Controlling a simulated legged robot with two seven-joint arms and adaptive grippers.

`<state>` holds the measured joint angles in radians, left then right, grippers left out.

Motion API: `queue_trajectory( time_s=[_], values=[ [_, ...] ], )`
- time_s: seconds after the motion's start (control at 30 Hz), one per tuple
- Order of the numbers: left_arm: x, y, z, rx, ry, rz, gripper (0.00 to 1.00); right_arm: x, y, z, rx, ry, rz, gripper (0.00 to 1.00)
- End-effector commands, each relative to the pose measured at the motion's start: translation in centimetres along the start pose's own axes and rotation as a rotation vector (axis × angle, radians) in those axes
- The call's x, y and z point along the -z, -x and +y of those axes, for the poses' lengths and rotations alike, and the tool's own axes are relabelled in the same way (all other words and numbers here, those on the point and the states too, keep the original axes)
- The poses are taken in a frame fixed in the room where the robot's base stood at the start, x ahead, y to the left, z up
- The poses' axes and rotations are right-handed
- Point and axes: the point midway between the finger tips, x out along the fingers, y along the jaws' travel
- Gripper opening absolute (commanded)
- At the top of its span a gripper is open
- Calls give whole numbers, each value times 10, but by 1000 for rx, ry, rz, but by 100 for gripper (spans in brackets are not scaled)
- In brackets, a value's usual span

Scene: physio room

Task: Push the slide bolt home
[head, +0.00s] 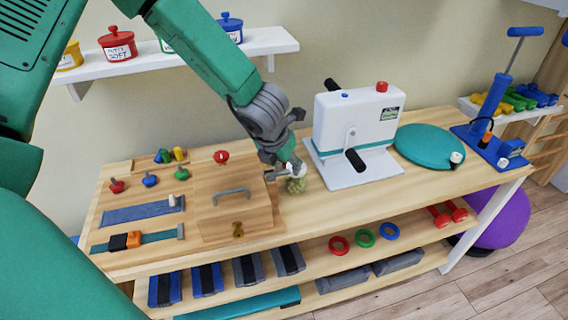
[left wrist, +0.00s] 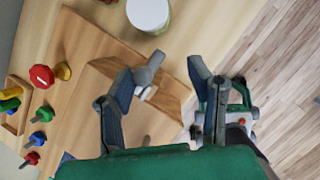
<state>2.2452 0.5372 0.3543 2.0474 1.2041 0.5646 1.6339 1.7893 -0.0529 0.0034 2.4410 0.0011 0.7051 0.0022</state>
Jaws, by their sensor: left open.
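A wooden panel (head: 212,208) with a grey pull handle (head: 231,194) lies on the workbench; its edge shows as a wooden block (left wrist: 170,98) in the left wrist view. A small grey metal piece with a knob, apparently the slide bolt (left wrist: 152,66), is at that edge. My left gripper (head: 285,172) is over the panel's right edge and hides the bolt in the head view. In the left wrist view the left gripper (left wrist: 163,82) is open, with the bolt between its fingers, nearer the left finger. I cannot tell whether they touch.
A white-lidded jar (head: 297,184) stands close to my left gripper. A white machine with a crank (head: 352,115) and a teal disc (head: 428,144) stand to the right. Straps and coloured knobs lie to the left.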

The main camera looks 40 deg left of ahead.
Motion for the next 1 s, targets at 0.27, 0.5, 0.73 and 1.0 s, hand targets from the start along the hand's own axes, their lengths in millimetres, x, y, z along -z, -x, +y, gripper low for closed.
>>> queue_trajectory(
  time_s=[0.27,0.5,0.73,1.0],
  values=[
    [0,-3,7,21,5,0,19,0,0,-1,1,2,0,40],
    [-2,-1,2,4,2,-4,0,0,0,-1,1,3,0,40],
    [3,4,7,8,3,-7,0,0,-2,-1,1,1,0,40],
    [21,13,24,13,2,-11,0,0,-5,-1,1,2,0,40]
  ],
)
